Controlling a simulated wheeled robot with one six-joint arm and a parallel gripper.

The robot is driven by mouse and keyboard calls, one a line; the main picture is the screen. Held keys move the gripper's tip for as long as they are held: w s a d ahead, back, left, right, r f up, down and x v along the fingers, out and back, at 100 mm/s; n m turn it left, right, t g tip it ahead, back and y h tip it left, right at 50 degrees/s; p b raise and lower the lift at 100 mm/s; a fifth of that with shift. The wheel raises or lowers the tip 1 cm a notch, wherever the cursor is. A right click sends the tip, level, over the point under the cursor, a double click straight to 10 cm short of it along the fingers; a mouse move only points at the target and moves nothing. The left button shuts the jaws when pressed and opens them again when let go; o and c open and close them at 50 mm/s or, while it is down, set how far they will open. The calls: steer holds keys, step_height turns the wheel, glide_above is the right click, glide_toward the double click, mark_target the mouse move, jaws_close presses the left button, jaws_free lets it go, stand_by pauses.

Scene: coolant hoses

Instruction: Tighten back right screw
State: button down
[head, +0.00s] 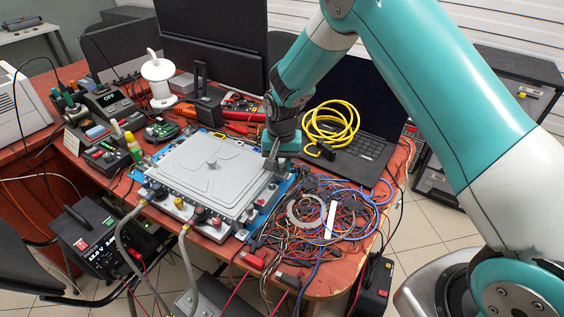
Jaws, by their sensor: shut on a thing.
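My gripper (271,163) points down at the plate's back right corner. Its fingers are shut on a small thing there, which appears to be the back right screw. The fingers hide the screw, so its head and how deep it sits cannot be seen. Two hoses (187,262) connect along the front left edge of the base, beside several coloured fittings (198,214).
A tangle of wires (318,213) lies right of the plate. A laptop (362,120) with a coiled yellow cable (331,124) stands behind it.

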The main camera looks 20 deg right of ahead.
mark_target(282, 165)
steer(key=shift+w+m, duration=0.1)
steer(key=shift+m, duration=0.8)
steer(key=c, duration=1)
jaws_free()
step_height(282, 165, up, 18)
steer(key=shift+f+b, duration=0.25)
steer(key=shift+b, duration=0.15)
